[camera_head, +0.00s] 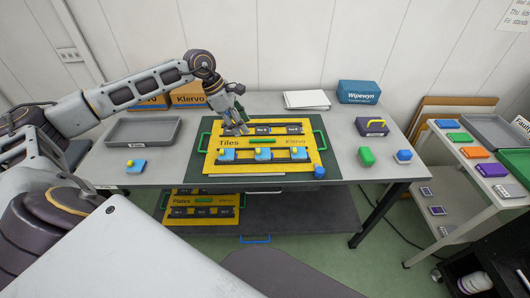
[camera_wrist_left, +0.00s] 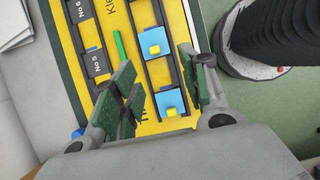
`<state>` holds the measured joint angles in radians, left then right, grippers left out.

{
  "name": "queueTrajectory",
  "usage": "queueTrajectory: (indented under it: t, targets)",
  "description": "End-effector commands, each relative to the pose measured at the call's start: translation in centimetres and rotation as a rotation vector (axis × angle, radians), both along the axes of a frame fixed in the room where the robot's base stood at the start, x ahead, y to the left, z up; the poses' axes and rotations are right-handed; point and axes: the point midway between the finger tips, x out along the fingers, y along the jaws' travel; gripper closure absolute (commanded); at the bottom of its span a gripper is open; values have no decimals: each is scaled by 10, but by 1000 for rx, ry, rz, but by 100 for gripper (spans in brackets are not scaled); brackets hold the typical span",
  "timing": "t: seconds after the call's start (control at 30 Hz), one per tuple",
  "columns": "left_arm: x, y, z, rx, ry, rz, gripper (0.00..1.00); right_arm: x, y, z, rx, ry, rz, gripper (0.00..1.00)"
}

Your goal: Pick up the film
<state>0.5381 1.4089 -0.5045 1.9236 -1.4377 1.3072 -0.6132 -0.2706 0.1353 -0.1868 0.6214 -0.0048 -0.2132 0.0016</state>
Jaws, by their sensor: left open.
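No item in view is clearly marked as film, so I cannot tell which one it is. A yellow Tiles board (camera_head: 290,170) lies on the table. Its lower slot holds blue tiles with yellow knobs (camera_head: 263,154); two also show in the left wrist view (camera_wrist_left: 154,43). A green strip (camera_head: 263,141) lies across its middle, and dark numbered pieces (camera_head: 294,129) sit along its top. My left gripper (camera_head: 236,128) is open over the board's upper left. In the left wrist view its fingers (camera_wrist_left: 163,78) are spread with nothing between them. My right gripper is not in view.
A grey tray (camera_head: 109,132) and a blue tile (camera_head: 136,166) are at left. A green block (camera_head: 366,157), a blue block (camera_head: 404,156) and a dark purple box (camera_head: 372,128) are at right. White sheets (camera_head: 306,99) and a Wipewyn box (camera_head: 358,92) stand behind. A cart (camera_head: 466,164) is far right.

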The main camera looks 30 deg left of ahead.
Motion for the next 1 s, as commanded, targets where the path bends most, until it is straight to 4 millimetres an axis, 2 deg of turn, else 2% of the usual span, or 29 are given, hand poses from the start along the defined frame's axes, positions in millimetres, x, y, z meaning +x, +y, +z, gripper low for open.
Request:
queueTrajectory:
  t: [0.2,0.63,0.77,1.0]
  targets:
    - [-3,12,-5,36,10,1,55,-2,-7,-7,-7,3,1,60]
    - [-2,10,-8,34,11,0,55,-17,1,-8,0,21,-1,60]
    - [0,7,-17,34,10,-1,55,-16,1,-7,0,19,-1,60]
    - [6,-3,-44,33,11,0,55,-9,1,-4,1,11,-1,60]
